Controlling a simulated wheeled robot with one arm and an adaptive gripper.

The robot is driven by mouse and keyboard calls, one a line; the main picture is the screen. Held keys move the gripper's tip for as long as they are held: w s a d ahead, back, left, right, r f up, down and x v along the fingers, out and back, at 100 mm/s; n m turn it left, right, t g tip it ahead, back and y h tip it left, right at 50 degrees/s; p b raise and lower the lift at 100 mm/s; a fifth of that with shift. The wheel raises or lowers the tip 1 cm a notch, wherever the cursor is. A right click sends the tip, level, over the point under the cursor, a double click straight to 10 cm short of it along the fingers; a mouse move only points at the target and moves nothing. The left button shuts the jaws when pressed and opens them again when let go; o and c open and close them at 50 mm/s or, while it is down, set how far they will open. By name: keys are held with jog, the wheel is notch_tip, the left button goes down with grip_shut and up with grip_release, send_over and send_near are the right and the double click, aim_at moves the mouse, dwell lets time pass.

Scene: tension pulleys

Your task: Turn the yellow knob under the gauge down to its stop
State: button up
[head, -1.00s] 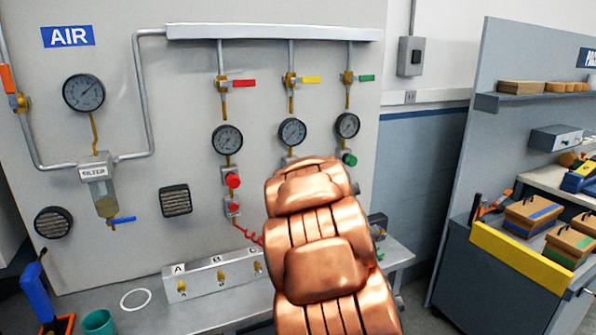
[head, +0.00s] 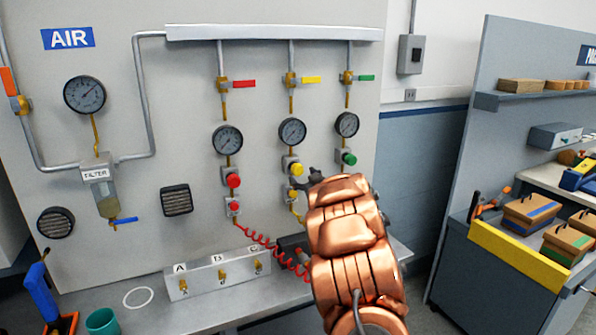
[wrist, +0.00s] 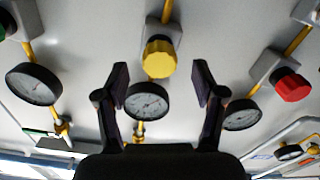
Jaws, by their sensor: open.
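The upper yellow knob (head: 295,169) sits on a grey block on the wall panel, directly below the middle gauge (head: 292,131). A second yellow knob (head: 296,195) is lower on the same line. My gripper (head: 312,177) is just right of the two knobs in the head view, partly hidden by my copper arm. The wrist view appears upside down. There my gripper (wrist: 161,72) is open and empty. The knob (wrist: 160,60) shows between its spread fingertips, with the gauge (wrist: 147,101) below it. No finger visibly touches the knob; its depth is unclear.
Red knobs (head: 233,181) stand to the left and a green knob (head: 349,159) to the right, each below a gauge. A coiled red hose (head: 262,241) hangs toward the bench. A grey block with brass fittings (head: 218,274) stands on the bench.

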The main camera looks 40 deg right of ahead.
aim_at(299, 173)
jog(key=shift+p+x, duration=0.7)
jog(key=shift+x, duration=1.7)
jog(key=shift+c, duration=0.4)
jog(key=c, duration=1.1)
jog(key=shift+f+b, duration=0.1)
jog(key=shift+b, duration=0.4)
